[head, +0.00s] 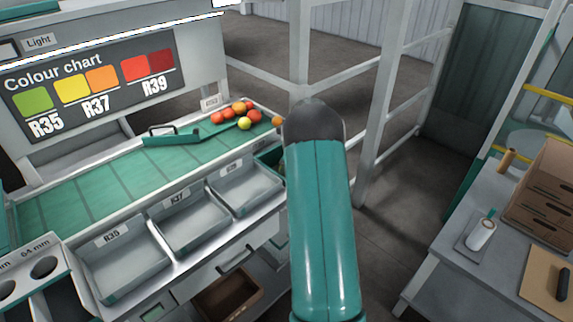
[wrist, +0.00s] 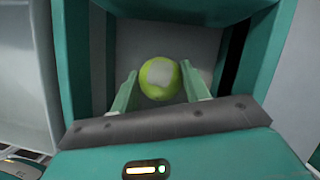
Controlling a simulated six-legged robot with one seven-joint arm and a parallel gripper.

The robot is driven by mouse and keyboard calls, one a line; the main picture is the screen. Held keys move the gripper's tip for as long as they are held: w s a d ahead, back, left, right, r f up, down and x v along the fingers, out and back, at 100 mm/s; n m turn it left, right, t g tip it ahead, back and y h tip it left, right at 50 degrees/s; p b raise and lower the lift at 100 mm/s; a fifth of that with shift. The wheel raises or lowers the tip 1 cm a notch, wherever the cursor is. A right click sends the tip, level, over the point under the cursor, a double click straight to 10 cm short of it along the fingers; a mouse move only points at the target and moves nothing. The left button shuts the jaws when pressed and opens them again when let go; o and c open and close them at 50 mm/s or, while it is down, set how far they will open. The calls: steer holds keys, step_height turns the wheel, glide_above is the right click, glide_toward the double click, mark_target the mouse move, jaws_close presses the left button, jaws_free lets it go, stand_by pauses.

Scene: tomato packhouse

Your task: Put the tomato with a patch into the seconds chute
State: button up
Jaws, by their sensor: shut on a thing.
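In the wrist view my gripper (wrist: 160,76) is shut on a yellow-green tomato (wrist: 174,88), with one finger on each side of it. A pale grey patch shows on the tomato's upper face. Beyond it is a teal-walled opening with a grey inside, which looks like the seconds chute (wrist: 80,62); no label on it is readable. The tomato appears over this opening; I cannot tell how deep. In the head view my arm hides the gripper and tomato, and only a teal edge of the chute (head: 270,158) shows beside it.
Grey trays (head: 122,272) marked R35 and R37, and a third tray (head: 246,192), line the front of the green belt (head: 95,190). Several red, orange and yellow tomatoes (head: 243,124) lie at its far end. A bench with cardboard boxes (head: 545,200) stands at right.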

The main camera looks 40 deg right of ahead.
steer(key=shift+f, duration=0.1)
stand_by(0.7)
steer(key=o, duration=0.8)
steer(key=c, duration=0.3)
steer(key=shift+r, duration=3.5)
